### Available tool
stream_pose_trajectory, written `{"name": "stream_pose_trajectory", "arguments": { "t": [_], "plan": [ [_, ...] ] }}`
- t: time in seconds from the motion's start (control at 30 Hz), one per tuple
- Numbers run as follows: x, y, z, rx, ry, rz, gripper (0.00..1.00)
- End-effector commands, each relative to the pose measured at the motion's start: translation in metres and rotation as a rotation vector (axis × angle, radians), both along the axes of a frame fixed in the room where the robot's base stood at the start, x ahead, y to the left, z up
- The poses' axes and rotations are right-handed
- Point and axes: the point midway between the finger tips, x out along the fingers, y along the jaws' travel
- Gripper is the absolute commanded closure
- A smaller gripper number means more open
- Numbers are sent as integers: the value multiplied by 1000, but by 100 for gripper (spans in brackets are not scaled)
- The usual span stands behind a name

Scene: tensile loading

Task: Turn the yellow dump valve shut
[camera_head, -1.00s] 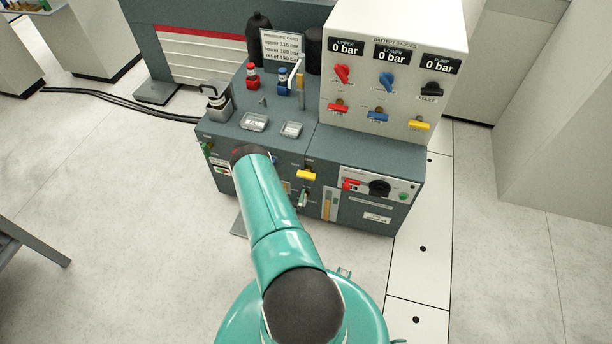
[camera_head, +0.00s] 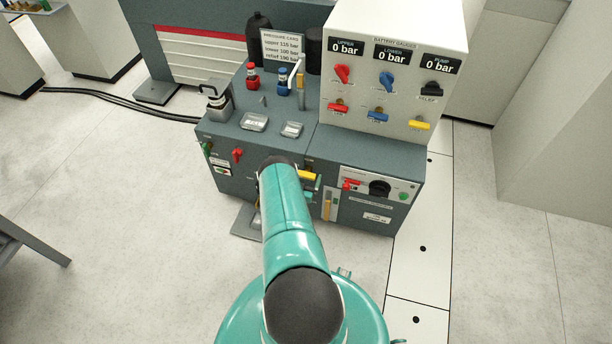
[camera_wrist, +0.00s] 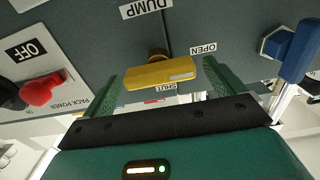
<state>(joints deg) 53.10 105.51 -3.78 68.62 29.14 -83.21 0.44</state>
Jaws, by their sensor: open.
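The yellow dump valve handle (camera_wrist: 160,73) fills the middle of the wrist view. It lies roughly crosswise there, in front of its brass stem, with upside-down labels DUMP above, OPEN to the right and SHUT just below. My gripper (camera_wrist: 164,80) is open, with one green finger near each end of the handle. I cannot tell whether either finger touches it. In the head view the yellow handle (camera_head: 307,175) shows on the cabinet front, just right of my arm's end. My arm hides most of the gripper there.
A blue handle (camera_wrist: 300,52) is close on the right in the wrist view, and a red pack power knob (camera_wrist: 42,90) is on the left. On the gauge panel above, another yellow handle (camera_head: 419,124) sits at right. The gauges read 0 bar.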

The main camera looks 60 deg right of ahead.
Motion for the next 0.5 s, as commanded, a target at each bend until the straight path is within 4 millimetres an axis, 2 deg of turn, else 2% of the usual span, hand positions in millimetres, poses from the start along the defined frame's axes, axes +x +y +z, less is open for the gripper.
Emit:
{"name": "stream_pose_trajectory", "arguments": {
  "t": [0.13, 0.4, 0.47, 0.5],
  "plan": [
    [2, -11, 0, 0, 1, 0, 5],
    [2, -13, 0, 1, 2, 1, 5],
    [2, -13, 0, 1, 2, 1, 15],
    [2, -13, 0, 1, 1, 1, 23]
  ]
}}
